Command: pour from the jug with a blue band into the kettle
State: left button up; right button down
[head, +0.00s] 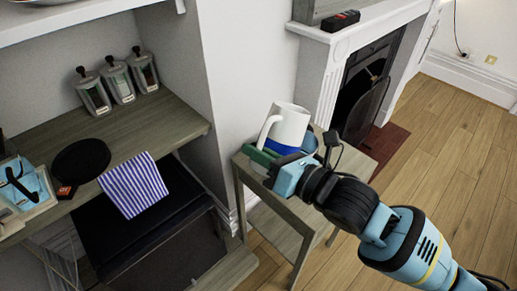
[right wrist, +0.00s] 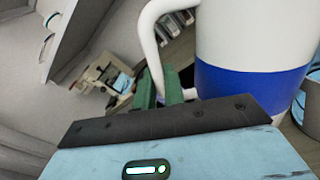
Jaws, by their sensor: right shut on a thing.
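The white jug with a blue band (head: 290,125) appears upright over the small wooden side table in the head view. Its handle is on the left, and the jug fills the right of the right wrist view (right wrist: 252,82). My right gripper (head: 262,157) is shut on the jug's handle, with its green fingers (right wrist: 165,88) at the handle's lower part. I cannot tell whether the jug touches the table. A blue-grey round vessel (head: 311,143) is partly hidden behind the jug; I cannot tell whether it is the kettle. My left gripper is not in view.
The side table (head: 283,205) stands against the white wall. Left of it, a wooden counter (head: 140,118) holds several lidded jars, a black disc (head: 82,160), a striped cloth (head: 133,185) and a light-blue item in a tray. A fireplace (head: 370,85) is behind; the floor at right is clear.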

aim_at(259, 166)
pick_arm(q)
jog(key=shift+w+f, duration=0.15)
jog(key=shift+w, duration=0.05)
pick_arm(e)
jog(key=shift+f, duration=0.2)
